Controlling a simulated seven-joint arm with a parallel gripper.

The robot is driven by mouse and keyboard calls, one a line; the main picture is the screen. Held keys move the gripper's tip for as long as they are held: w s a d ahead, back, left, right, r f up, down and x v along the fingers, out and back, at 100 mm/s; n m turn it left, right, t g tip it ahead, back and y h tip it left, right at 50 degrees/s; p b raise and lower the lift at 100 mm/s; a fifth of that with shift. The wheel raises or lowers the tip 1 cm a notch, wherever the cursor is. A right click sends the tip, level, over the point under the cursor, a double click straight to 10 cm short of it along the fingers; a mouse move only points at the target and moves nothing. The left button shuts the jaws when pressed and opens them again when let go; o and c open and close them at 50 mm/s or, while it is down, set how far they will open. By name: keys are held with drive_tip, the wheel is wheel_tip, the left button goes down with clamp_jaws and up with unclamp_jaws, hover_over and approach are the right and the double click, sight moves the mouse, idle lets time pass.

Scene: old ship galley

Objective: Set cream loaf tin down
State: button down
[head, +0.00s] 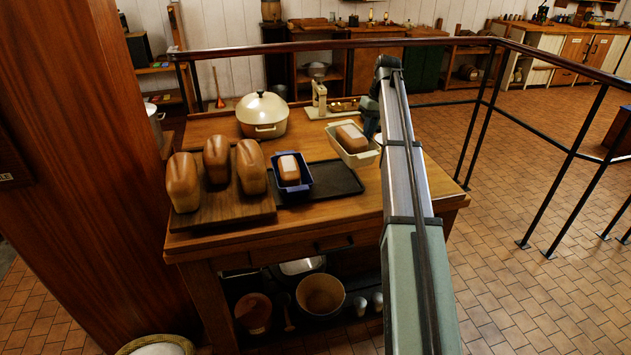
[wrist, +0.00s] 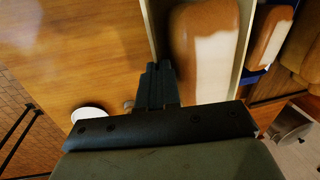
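The cream loaf tin (head: 362,159) holds a brown loaf (head: 351,138) and is at the right part of the wooden table, by the black tray's far right corner. I cannot tell whether its base touches the table. My gripper (head: 371,127) is at its right side, partly hidden by my arm. In the wrist view, my gripper's fingers (wrist: 157,84) are close together on the rim of the tin's long wall (wrist: 153,28). The loaf (wrist: 203,50) shows inside, beside the fingers.
A blue tin (head: 291,186) with a loaf sits on the black tray (head: 335,181). Several loaves stand on a board (head: 222,211) at left. A cream pot (head: 262,115) and a scale (head: 320,100) are behind. A small white round thing (wrist: 88,115) is near the gripper. Bare tabletop lies in front.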

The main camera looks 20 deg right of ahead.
sight(353, 130)
drive_tip(key=a, duration=0.2)
drive_tip(key=w+a, duration=0.1)
drive_tip(key=a, duration=0.2)
drive_tip(key=shift+w+r, duration=0.1)
drive_tip(key=shift+r, duration=0.05)
drive_tip(key=shift+m, duration=0.5)
drive_tip(key=shift+f, duration=0.6)
drive_tip(key=shift+d+x, duration=0.3)
drive_tip(key=shift+x, duration=1.15)
drive_tip(key=shift+d+x, duration=0.3)
drive_tip(key=shift+x, duration=1.1)
drive_tip(key=shift+d+x, duration=0.3)
drive_tip(key=shift+x, duration=1.15)
drive_tip(key=shift+w+f, duration=0.1)
drive_tip(key=shift+f, duration=0.2)
drive_tip(key=c, duration=1.4)
unclamp_jaws()
drive_tip(key=shift+o, duration=0.2)
